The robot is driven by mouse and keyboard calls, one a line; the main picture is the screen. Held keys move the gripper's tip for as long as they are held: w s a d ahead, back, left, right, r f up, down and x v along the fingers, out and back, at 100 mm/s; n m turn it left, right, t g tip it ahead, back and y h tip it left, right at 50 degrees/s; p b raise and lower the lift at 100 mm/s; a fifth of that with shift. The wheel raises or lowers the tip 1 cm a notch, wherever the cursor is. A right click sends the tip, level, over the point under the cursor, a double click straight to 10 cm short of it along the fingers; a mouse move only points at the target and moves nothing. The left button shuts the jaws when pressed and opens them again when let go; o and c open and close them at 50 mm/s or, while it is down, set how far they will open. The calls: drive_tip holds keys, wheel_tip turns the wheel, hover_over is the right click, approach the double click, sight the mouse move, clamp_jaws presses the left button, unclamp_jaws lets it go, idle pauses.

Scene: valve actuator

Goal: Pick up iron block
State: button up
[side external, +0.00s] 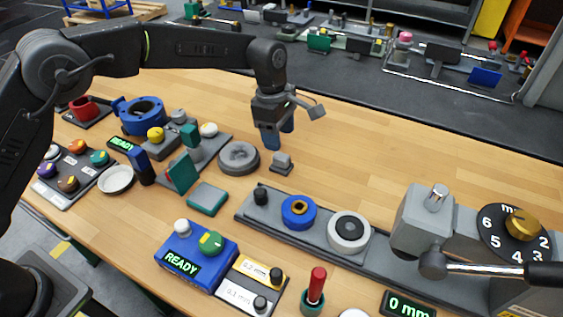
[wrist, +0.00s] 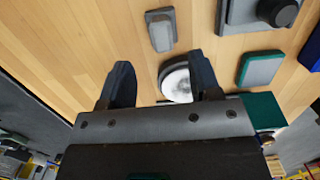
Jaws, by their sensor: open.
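The iron block, as far as I can tell, is the small grey stepped block (side external: 281,162) standing on the wooden table, right of a round grey dish (side external: 238,157). In the wrist view the block (wrist: 160,32) lies beyond the fingertips, roughly in line with the gap between them. My gripper (side external: 277,137) points down above the table, close to the block and apart from it. Its blue fingers show spread and empty in the wrist view (wrist: 160,72). There the right finger partly covers the dish (wrist: 173,80).
A green upright plate (side external: 182,172) and control parts crowd the left. The tabletop behind and right of the block is clear.

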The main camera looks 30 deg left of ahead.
sight(281, 155)
drive_tip(key=shift+s+d+f, duration=0.1)
drive_tip(key=shift+d+f, duration=0.1)
drive_tip(key=shift+f, duration=1.55)
drive_tip(key=shift+d+f, duration=0.2)
drive_tip(key=shift+f, duration=1.5)
drive_tip(key=shift+c, duration=0.2)
drive_tip(key=shift+r, duration=0.1)
clamp_jaws()
